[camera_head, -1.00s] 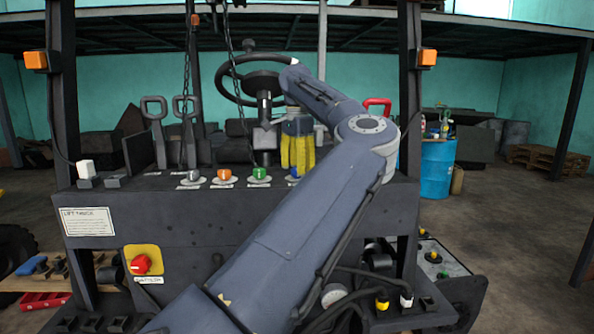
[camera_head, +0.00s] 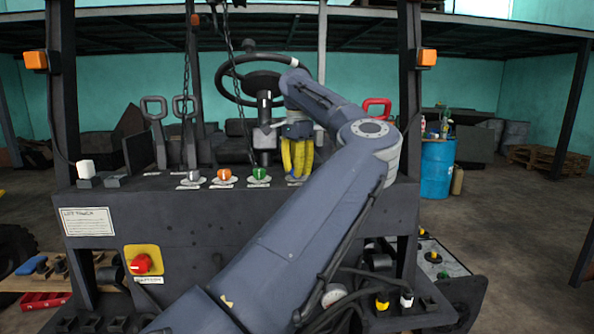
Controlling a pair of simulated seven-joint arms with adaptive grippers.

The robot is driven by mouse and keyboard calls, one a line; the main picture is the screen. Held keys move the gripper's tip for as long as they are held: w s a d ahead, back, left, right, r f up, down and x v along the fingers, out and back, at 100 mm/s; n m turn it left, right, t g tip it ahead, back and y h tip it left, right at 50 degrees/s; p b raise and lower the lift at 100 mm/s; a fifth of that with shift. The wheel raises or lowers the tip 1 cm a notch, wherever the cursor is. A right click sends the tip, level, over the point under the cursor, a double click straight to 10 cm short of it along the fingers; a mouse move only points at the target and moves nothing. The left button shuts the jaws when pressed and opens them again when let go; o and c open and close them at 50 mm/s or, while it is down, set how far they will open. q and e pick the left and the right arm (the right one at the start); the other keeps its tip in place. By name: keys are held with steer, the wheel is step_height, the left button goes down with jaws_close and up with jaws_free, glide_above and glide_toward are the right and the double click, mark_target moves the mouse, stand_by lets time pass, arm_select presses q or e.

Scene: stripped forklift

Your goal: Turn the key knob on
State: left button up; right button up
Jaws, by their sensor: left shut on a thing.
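A row of knobs stands on the dark dashboard (camera_head: 330,200), each on a pale labelled base: a grey one (camera_head: 193,175), an orange one (camera_head: 224,175) and a green one (camera_head: 259,174). My left gripper (camera_head: 297,178), with yellow fingers pointing down, is at the right end of this row. It is shut on the last knob there, which its fingers hide almost fully; only part of its pale label (camera_head: 297,183) shows. I cannot tell how that knob is turned. My right gripper is not in view.
The steering wheel (camera_head: 232,90) and its column stand just behind my left gripper. Two black levers (camera_head: 154,130) and hanging chains are to the left. A red knob on a yellow plate (camera_head: 142,250) is on the front panel. A blue barrel (camera_head: 437,168) stands at right.

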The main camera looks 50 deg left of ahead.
arm_select(q)
steer(key=shift+m, duration=0.4)
jaws_close()
steer(key=m, duration=0.4)
steer(key=shift+m, duration=0.4)
steer(key=m, duration=0.6)
steer(key=shift+m, duration=0.3)
steer(key=o, duration=1.2)
jaws_free()
steer(key=shift+r, duration=0.1)
step_height(320, 180, up, 12)
steer(key=shift+f, duration=0.1)
